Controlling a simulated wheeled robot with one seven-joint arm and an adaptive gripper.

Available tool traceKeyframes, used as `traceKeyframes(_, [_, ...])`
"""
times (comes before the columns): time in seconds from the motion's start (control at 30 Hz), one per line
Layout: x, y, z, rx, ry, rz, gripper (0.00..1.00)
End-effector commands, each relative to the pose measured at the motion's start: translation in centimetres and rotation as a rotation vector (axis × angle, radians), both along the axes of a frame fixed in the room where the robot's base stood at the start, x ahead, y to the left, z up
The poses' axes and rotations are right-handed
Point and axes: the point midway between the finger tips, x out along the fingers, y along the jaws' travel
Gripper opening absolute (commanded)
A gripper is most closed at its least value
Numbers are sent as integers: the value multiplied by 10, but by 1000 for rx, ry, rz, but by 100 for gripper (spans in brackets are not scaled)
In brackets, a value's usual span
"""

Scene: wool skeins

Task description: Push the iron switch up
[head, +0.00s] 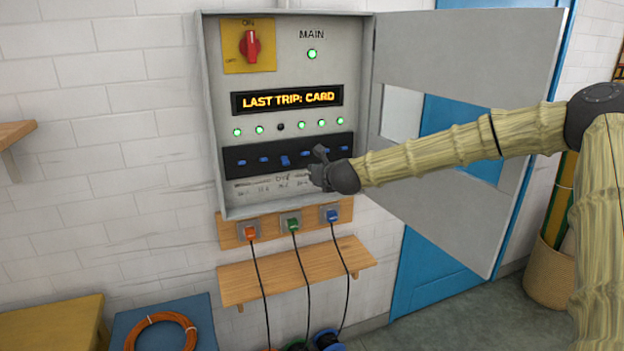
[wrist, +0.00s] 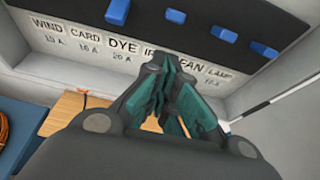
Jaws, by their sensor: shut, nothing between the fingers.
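The iron switch (head: 304,156) is the fourth blue switch from the left on the black strip of the wall panel. It also shows in the wrist view (wrist: 172,14), above the partly hidden "IR…" label. It sits level with its neighbours, and the green light above its position is lit. The third switch, over the DYE label, (head: 285,161) hangs lower and looks larger; the light above it is dark. My gripper (head: 318,158) is shut and empty, in front of the strip's lower edge, just right of and below the iron switch. Contact cannot be told.
The grey panel box (head: 210,110) has its door (head: 460,60) open to the right. The display (head: 288,99) reads "LAST TRIP: CARD". A red rotary switch (head: 250,45) is at upper left. Plugs with cables and a wooden shelf (head: 295,275) are below.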

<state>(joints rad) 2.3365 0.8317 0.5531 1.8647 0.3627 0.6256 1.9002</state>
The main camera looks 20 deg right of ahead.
Motion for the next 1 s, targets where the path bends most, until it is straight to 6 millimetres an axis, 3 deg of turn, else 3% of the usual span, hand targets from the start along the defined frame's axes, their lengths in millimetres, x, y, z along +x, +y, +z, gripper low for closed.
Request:
traceKeyframes(0.5, [-43, 0, 34, 1, -1, 1, 0])
traceKeyframes(1.0, [-49, 1, 40, 0, 1, 1, 0])
